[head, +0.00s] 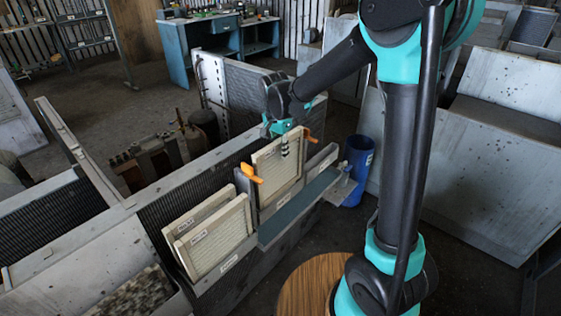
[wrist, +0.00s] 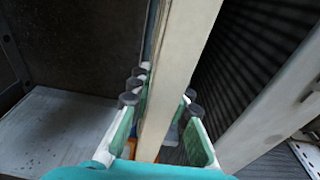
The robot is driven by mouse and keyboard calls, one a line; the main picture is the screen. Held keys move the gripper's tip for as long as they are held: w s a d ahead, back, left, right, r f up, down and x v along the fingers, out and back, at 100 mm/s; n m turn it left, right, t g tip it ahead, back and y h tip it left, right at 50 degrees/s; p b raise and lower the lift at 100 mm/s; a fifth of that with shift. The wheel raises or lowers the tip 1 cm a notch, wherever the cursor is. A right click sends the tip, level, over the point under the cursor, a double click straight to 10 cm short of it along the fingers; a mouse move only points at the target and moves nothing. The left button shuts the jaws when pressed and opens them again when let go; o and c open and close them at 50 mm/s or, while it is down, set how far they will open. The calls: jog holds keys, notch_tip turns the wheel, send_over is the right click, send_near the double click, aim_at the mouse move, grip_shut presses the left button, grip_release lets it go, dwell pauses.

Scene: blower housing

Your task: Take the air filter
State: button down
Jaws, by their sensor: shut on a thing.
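A cream, pleated, framed air filter (head: 276,168) stands upright in the housing in the head view, between two orange clips. My gripper (head: 285,135) is above it, with its fingers down over the filter's top edge. In the wrist view the filter's pale edge (wrist: 182,60) runs between the two fingers, and my gripper (wrist: 160,125) is shut on it.
Two more cream filters (head: 215,235) with labels stand in the housing at the left. An orange clip (head: 250,174) sits beside the held filter. A blue bin (head: 357,170) stands to the right. A round wooden top (head: 310,290) is at the front. A blue workbench (head: 187,52) is at the back.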

jog(key=s+d, duration=1.2)
jog(key=d, duration=0.3)
jog(key=shift+d, duration=0.25)
